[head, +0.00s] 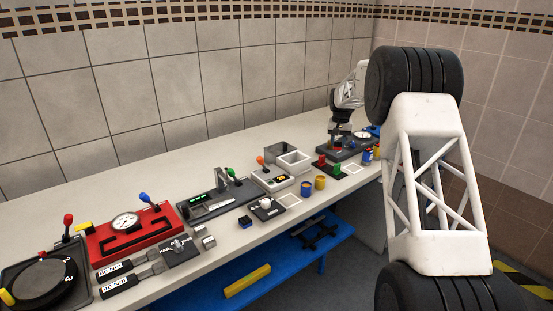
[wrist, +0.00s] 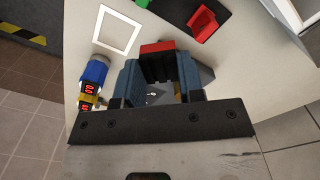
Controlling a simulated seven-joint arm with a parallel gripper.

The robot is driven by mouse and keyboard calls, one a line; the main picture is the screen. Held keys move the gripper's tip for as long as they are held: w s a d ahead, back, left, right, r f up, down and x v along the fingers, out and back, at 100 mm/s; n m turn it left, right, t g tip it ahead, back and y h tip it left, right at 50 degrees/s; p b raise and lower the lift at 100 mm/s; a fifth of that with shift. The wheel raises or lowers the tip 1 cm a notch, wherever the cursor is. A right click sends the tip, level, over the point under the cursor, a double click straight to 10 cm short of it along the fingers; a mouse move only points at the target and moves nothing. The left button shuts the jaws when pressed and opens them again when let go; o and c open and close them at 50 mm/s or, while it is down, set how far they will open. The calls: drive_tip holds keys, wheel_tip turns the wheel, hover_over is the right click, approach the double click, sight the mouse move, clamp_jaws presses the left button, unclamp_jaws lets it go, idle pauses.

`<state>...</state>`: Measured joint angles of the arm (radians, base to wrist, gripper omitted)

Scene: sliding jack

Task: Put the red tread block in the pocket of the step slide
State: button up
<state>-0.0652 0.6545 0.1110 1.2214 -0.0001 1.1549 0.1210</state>
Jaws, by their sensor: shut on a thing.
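My gripper (wrist: 157,78) is shut on a block with a red edge and a black face (wrist: 158,64), which looks like the red tread block. The fingers stand on either side of it, and its lower part is hard to make out. In the head view my gripper (head: 338,131) is small, at the far right end of the bench, over a dark device with a gauge (head: 350,149). This device may be the step slide; its pocket cannot be made out.
Another red block (wrist: 205,22) lies on a black mat near a green piece. A white square outline (wrist: 117,32) and a blue cylinder with a red display (wrist: 94,72) are close by. Several other devices, including a red gauge panel (head: 128,228), line the bench to the left.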

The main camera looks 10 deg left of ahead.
drive_tip(key=shift+m, duration=0.3)
drive_tip(key=s+a, duration=0.2)
drive_tip(key=a, duration=0.5)
drive_tip(key=s+a, duration=0.2)
drive_tip(key=a, duration=0.5)
drive_tip(key=s+a+f, duration=0.1)
drive_tip(key=s+a, duration=0.1)
drive_tip(key=a, duration=0.6)
drive_tip(key=shift+a+f, duration=0.1)
drive_tip(key=r+n, duration=0.1)
drive_tip(key=r, duration=0.1)
hover_over(250, 167)
drive_tip(key=shift+s+f, duration=0.1)
drive_tip(key=shift+f, duration=0.15)
drive_tip(key=shift+f, duration=3.15)
drive_tip(key=shift+f, duration=1.9)
